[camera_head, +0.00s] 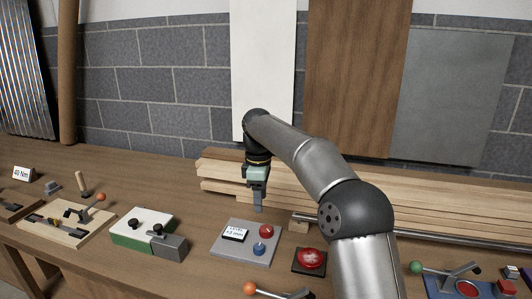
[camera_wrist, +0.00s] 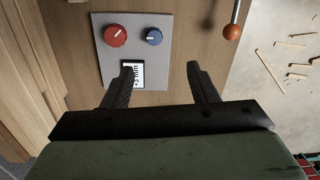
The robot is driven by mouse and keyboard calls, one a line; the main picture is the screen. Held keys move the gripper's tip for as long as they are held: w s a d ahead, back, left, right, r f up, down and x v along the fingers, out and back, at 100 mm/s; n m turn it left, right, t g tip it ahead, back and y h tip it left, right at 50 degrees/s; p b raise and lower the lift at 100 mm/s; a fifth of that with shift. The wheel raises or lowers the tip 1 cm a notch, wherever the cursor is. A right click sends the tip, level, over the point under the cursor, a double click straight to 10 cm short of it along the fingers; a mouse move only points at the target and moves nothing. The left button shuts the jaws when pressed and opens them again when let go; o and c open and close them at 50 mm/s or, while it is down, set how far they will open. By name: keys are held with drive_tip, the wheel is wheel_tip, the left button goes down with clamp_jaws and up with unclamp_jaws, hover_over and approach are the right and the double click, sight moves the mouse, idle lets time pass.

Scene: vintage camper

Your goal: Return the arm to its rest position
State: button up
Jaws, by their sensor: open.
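My gripper (camera_head: 257,206) hangs from the arm, pointing down above the back edge of a grey panel. In the wrist view my gripper (camera_wrist: 160,72) has its two fingers spread apart with nothing between them. The grey panel (camera_head: 226,250) lies on the workbench (camera_head: 190,209) and carries a small display, a red knob (camera_head: 266,231) and a blue knob (camera_head: 259,249). In the wrist view the left finger partly covers the display (camera_wrist: 136,80). The red knob (camera_wrist: 115,36) and blue knob (camera_wrist: 153,36) show clear of the fingers.
Stacked timber boards (camera_head: 420,205) lie along the wall behind my gripper. A red button (camera_head: 311,258) sits right of the panel, a green and white box (camera_head: 140,228) left of it. An orange-knobbed lever (camera_head: 250,288) is in front. Open air surrounds the gripper.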

drive_tip(key=s+d+f+m, duration=0.3)
drive_tip(key=s+d+m, duration=0.2)
drive_tip(key=s, duration=0.7)
drive_tip(key=s+d+f+m, duration=0.3)
drive_tip(key=s+d+m, duration=0.3)
drive_tip(key=s, duration=0.6)
drive_tip(key=s+d+f+m+t, duration=0.1)
drive_tip(key=s+d+f+m, duration=0.2)
drive_tip(key=s, duration=1)
drive_tip(key=d+m, duration=0.2)
drive_tip(key=d, duration=0.1)
drive_tip(key=shift+d+f+m, duration=0.2)
drive_tip(key=shift+f+m, duration=0.05)
drive_tip(key=shift+m, duration=0.05)
